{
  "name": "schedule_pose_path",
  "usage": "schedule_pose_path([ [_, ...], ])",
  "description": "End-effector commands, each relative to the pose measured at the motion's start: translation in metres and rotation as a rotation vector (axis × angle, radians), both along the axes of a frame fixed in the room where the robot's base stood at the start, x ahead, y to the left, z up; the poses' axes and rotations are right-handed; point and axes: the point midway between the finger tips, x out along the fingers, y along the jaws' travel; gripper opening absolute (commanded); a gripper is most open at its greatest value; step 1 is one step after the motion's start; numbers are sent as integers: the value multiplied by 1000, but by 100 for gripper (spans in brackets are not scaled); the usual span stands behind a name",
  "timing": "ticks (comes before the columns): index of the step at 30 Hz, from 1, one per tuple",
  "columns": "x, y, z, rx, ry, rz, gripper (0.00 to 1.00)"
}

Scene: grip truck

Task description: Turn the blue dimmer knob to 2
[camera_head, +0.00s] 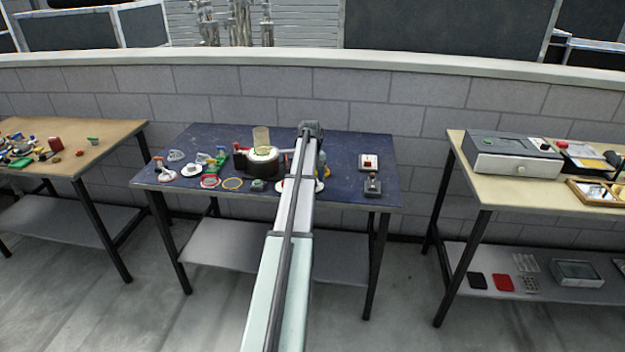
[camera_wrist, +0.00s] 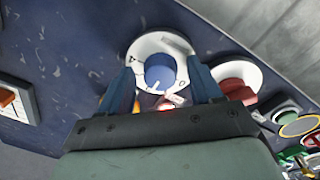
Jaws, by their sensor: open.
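The blue dimmer knob (camera_wrist: 160,72) sits on a round white dial (camera_wrist: 150,43) in the wrist view. Dark marks show on the dial at left and lower right, and I cannot read them surely. A short pale line shows on the knob's lower edge. My gripper (camera_wrist: 159,79) is open, with one blue finger to the left of the knob and one to the right, and nothing held. Its palm hides the area below the dial. In the head view my arm covers the knob; only edges of the white dial (camera_head: 319,186) show beside it.
A red knob on a white plate (camera_wrist: 255,73) is close to the right finger. A rocker switch box (camera_wrist: 14,103) lies at left; it also shows in the head view (camera_head: 368,162). Several small items crowd the left of the blue table (camera_head: 345,190). Side tables stand apart.

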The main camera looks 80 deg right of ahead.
Motion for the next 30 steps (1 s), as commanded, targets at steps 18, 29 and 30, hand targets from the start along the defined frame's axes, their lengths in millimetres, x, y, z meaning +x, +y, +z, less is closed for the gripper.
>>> schedule_pose_path([
  [18, 3, 1, 67, -2, 0, 0, 64],
  [29, 5, 3, 124, -1, -1, 0, 64],
  [30, 5, 3, 128, -1, -1, 0, 64],
])
